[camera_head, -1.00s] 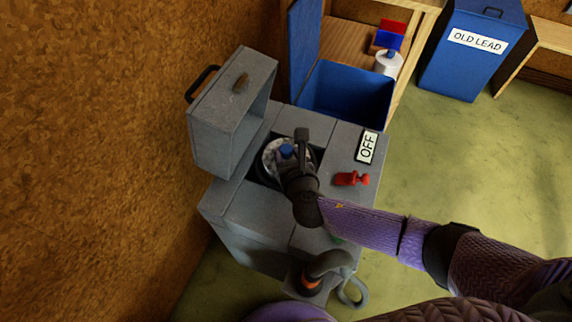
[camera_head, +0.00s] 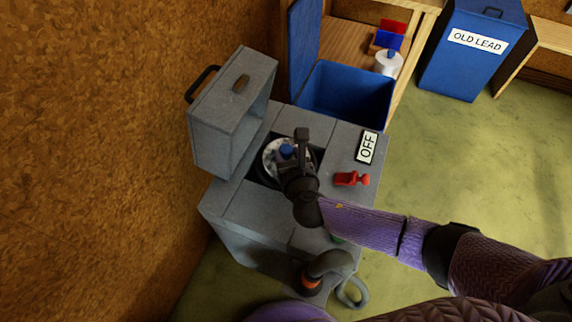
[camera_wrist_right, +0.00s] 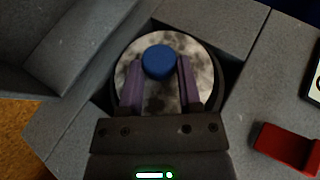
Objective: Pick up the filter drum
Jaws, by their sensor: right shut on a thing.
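The filter drum (camera_head: 271,158) is a mottled grey-white cylinder with a blue knob (camera_head: 286,151) on top. It sits in a dark round opening in the top of a grey machine. In the right wrist view the drum's top (camera_wrist_right: 196,55) and the blue knob (camera_wrist_right: 159,61) show between the purple fingers. My right gripper (camera_head: 288,158) is over the drum, shut on the blue knob; the wrist view also shows this gripper (camera_wrist_right: 159,75). The drum's lower part is hidden inside the opening. My left gripper is not in view.
The machine's lid (camera_head: 225,110) stands raised on the left. A red latch (camera_head: 351,179) and an OFF sign (camera_head: 367,147) are on the machine's right. A hose (camera_head: 330,264) is in front.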

